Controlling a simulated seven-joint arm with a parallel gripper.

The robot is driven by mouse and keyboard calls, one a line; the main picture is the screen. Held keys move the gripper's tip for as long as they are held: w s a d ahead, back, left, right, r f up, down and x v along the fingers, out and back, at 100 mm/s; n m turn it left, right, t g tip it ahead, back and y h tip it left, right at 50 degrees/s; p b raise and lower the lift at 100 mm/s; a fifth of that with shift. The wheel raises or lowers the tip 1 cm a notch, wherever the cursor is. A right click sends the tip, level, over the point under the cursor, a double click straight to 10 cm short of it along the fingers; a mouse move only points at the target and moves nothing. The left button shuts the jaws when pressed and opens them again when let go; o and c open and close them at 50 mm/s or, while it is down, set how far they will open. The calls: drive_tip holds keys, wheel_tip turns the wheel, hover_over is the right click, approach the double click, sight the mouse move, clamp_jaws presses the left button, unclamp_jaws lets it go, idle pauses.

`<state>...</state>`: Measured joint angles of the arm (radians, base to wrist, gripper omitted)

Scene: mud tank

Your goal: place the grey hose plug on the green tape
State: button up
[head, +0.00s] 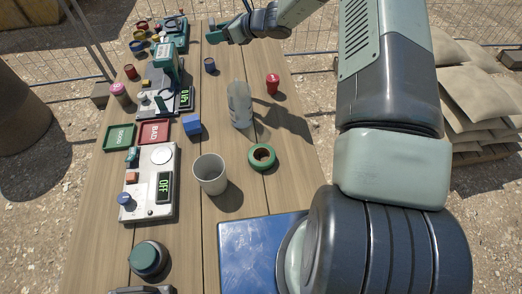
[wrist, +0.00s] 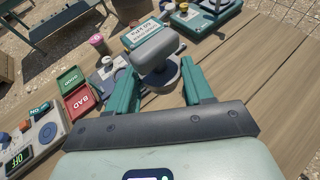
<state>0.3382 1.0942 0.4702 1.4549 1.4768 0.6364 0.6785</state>
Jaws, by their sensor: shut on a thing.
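The green tape (head: 262,157) is a thick ring lying flat on the table, right of the white cup in the head view. The wrist view does not show it. My gripper (head: 214,36) is over the far part of the table in the head view, well away from the tape. In the wrist view my gripper (wrist: 161,85) has its two teal fingers on either side of the grey hose plug (wrist: 157,50), a blunt grey piece with a round disc, and is shut on it. The plug cannot be made out in the head view.
A blue block (head: 193,124), the red BAD tray (head: 154,132) and the green GOOD tray (head: 119,137) lie further left.

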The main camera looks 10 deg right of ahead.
drive_tip(key=s+d+f+n+g+y, duration=0.1)
drive_tip(key=s+d, duration=0.3)
drive_tip(key=s, duration=0.2)
drive_tip(key=s+d+f, duration=0.1)
drive_tip(key=s+d, duration=0.3)
drive_tip(key=s, duration=0.3)
drive_tip(key=n+g, duration=0.2)
drive_tip(key=n, duration=0.1)
hover_over(270, 155)
drive_tip(key=shift+y, duration=0.4)
wheel_tip(270, 155, down, 13)
drive_tip(key=shift+f, duration=0.15)
drive_tip(key=o, duration=1.1)
drive_tip(key=shift+c, duration=0.2)
